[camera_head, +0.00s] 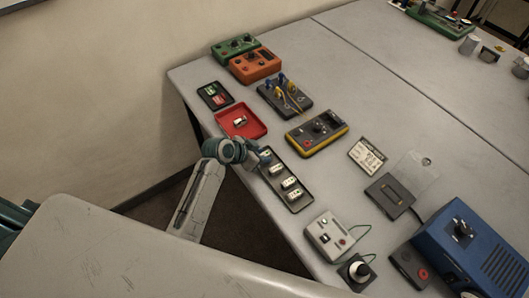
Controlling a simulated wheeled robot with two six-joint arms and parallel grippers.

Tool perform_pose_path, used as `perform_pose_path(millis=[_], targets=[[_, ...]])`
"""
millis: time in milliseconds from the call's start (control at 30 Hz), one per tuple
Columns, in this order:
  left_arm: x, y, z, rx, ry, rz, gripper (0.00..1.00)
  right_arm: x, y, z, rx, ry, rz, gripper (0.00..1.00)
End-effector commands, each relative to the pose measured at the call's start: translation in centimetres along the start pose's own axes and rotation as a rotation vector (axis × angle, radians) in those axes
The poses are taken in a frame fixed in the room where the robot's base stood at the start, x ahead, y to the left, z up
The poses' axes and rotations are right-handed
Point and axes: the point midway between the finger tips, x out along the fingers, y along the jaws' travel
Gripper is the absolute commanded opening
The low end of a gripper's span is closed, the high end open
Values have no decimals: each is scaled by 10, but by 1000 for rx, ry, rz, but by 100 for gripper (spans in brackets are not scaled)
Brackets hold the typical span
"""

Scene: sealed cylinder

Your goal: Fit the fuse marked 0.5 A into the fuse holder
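A dark narrow tray (301,205) near the left table edge holds several small white-labelled pieces (289,183), which look like fuses. Their markings are too small to read, so I cannot tell which is 0.5 A. My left gripper (264,157) is at the far end of this tray, over or beside the piece there. Its fingers are too small to show whether they are open or shut. A dark box (388,196) with a raised clear lid (416,170) stands right of the tray and looks like the fuse holder. My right gripper is not in view.
A red tray (232,133) with a small pale item lies beyond my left gripper. A yellow-edged meter (318,132), a printed card (368,155), a white switch box (329,236) and a large blue unit (470,245) stand around. The table between tray and card is clear.

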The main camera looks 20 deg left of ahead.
Motion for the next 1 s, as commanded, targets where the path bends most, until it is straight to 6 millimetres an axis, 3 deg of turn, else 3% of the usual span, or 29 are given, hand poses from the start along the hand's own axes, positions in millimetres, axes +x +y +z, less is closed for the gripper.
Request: perform_pose_path(millis=[300,467,1000], targets=[[6,0,0,0,1,-1,30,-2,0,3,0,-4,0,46],[6,0,0,0,1,0,1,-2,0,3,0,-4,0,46],[-2,-1,-8,2,4,-2,0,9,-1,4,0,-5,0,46]])
